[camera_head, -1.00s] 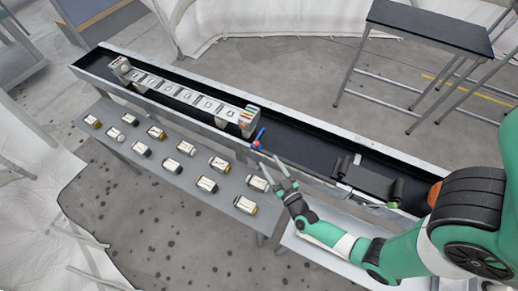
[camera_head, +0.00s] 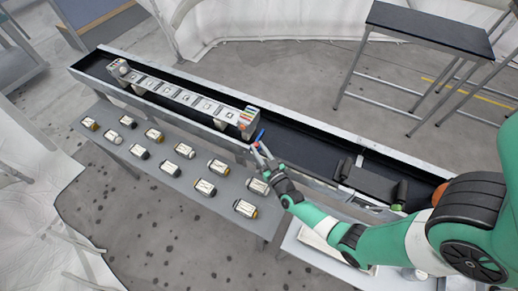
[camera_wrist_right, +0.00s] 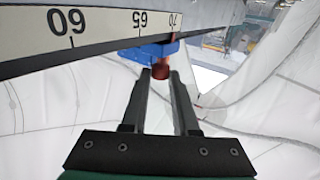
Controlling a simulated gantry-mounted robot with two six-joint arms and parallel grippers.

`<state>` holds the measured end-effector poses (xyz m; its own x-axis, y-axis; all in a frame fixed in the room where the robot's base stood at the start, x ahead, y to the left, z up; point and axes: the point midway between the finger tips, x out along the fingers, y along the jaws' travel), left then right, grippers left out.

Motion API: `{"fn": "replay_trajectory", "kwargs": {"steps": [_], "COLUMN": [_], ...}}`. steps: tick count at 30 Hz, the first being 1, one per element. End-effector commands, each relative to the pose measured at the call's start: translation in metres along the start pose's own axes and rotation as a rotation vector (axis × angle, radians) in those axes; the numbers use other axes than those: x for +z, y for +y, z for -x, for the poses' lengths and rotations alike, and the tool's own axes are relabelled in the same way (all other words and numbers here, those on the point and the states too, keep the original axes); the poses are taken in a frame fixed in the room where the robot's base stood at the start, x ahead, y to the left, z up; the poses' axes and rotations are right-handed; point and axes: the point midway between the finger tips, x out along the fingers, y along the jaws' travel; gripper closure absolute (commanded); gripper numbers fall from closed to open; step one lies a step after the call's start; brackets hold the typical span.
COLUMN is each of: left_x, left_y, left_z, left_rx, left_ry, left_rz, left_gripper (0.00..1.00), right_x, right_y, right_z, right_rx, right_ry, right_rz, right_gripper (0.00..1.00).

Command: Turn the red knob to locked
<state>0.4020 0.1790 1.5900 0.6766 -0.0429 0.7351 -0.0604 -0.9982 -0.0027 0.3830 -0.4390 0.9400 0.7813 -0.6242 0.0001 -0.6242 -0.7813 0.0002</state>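The red knob (camera_wrist_right: 160,71) hangs under a blue clamp block (camera_wrist_right: 148,53) on the edge of the rail in the right wrist view. The blue part (camera_head: 258,136) also shows in the head view, at the front edge of the long trough, and there my fingers mostly hide the knob. My right gripper (camera_wrist_right: 162,75) has its fingers apart, with the knob at their tips, roughly between them; I cannot tell whether they touch it. The right gripper (camera_head: 258,148) also shows in the head view. My left gripper is not in view.
A scale strip (camera_wrist_right: 105,22) with numbers runs along the rail. A long black trough (camera_head: 300,140) holds a row of panels (camera_head: 185,95). Several small cylinders (camera_head: 205,187) lie on the grey shelf (camera_head: 130,165). A dark table (camera_head: 430,25) stands at the back right.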

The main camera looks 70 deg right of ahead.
Motion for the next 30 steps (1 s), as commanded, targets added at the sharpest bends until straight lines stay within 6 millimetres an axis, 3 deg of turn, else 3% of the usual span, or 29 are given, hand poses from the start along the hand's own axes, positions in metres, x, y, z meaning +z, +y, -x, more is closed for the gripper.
{"fn": "replay_trajectory", "kwargs": {"steps": [3,17,30], "left_x": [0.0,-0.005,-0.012], "left_y": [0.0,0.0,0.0], "left_z": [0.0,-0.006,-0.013], "left_rx": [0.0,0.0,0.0], "left_ry": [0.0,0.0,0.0], "left_rz": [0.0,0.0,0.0], "left_gripper": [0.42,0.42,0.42], "right_x": [0.0,-0.001,0.002], "right_y": [0.0,-0.002,-0.011], "right_z": [0.0,0.0,-0.002], "right_rx": [0.0,0.037,0.32], "right_ry": [0.0,-0.002,-0.002], "right_rz": [0.0,-0.001,0.001], "right_gripper": [1.0,1.0,1.0]}}
